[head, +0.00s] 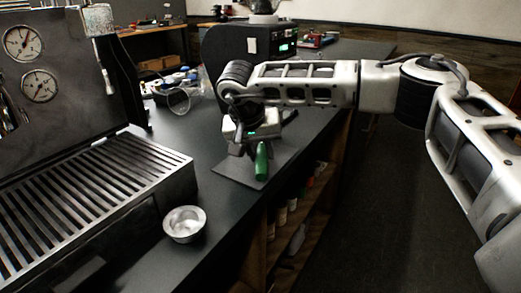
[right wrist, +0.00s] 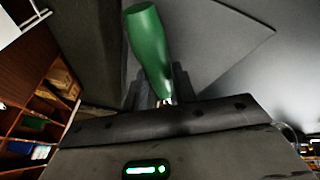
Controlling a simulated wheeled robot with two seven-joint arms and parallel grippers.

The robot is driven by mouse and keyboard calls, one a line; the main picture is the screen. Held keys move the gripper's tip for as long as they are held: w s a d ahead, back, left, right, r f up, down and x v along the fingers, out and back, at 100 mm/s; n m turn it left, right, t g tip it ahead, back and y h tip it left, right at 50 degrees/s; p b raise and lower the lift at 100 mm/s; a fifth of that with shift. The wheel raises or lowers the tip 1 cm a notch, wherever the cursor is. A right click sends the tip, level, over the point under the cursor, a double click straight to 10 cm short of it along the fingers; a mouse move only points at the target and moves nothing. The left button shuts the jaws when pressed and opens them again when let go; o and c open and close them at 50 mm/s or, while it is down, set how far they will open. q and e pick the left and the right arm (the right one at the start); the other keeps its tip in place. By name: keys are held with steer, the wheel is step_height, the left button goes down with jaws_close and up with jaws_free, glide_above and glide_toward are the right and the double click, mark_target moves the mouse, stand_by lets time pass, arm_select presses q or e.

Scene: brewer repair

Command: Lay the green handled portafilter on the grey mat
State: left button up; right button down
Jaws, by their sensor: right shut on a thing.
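The green handled portafilter (head: 261,163) is at my right gripper (head: 246,148), over the grey mat (head: 232,176). Its green handle points toward the front of the counter. The right gripper is shut on the portafilter and hides its metal head. In the right wrist view the green handle (right wrist: 149,45) sticks out past the gripper body, with the mat (right wrist: 225,45) behind it. I cannot tell whether the portafilter touches the mat. My left gripper is not in view.
The espresso machine with its slatted drip tray (head: 90,205) fills the left. A small metal bowl (head: 184,224) stands near the counter's front. A grinder (head: 262,40) stands at the back. Shelves (head: 290,215) are below the counter edge.

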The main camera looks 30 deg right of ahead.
steer(key=c, duration=1)
jaws_free()
steer(key=shift+c, duration=0.2)
steer(key=shift+f, duration=0.1)
steer(key=v, duration=1.6)
